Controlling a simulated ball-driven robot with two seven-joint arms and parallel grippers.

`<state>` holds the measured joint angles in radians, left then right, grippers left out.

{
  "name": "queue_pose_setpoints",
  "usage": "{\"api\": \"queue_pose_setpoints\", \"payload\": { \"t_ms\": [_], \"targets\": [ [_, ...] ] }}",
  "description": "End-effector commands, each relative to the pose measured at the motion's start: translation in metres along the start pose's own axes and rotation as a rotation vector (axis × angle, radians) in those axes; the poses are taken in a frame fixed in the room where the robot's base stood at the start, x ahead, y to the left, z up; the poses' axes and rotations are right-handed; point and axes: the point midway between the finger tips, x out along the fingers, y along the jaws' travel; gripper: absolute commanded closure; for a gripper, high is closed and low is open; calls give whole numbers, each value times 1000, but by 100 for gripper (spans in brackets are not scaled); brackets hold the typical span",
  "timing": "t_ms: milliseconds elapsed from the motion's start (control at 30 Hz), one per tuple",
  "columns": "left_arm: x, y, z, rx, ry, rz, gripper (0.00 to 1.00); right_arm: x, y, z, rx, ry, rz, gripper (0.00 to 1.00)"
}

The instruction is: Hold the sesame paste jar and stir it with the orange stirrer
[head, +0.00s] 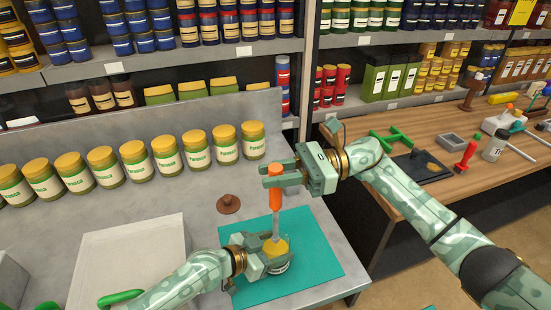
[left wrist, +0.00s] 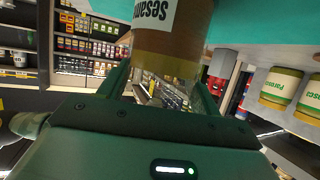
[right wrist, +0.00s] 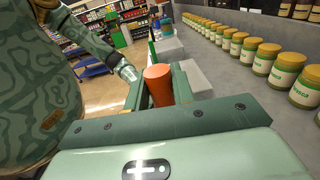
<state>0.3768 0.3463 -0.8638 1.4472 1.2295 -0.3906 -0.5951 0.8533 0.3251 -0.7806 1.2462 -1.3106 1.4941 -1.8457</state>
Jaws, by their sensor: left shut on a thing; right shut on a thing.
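The sesame paste jar (head: 277,249) stands on the teal mat, with its tan paste showing at the open top. My left gripper (head: 262,246) is shut around it from the left. In the left wrist view the jar (left wrist: 170,45) appears upside down between the fingers, its label partly cut off. The orange stirrer (head: 275,196) is upright, its grey shaft reaching down to the jar's mouth. The shaft's lower end is hidden, so its depth is unclear. My right gripper (head: 276,172) is shut on the orange handle, which also shows in the right wrist view (right wrist: 158,84).
A brown lid (head: 229,203) lies on the grey counter behind the teal mat (head: 318,262). A pale tray (head: 130,258) is at the left. A row of yellow-lidded jars (head: 167,156) lines the back. A wooden bench (head: 420,190) with tools stands at the right.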

Motion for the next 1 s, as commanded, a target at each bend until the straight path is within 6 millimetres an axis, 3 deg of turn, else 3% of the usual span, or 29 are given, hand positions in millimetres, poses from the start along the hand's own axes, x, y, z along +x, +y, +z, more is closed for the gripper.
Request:
{"api": "queue_pose_setpoints", "payload": {
  "t_ms": [600, 1000],
  "targets": [
    [0, 0, -1, -1, 1, 0, 70, 0, 0, -69, 2, 0, 0, 100],
    [0, 0, -1, -1, 2, 0, 70, 0, 0, -79, -1, -1, 0, 100]
  ]
}}
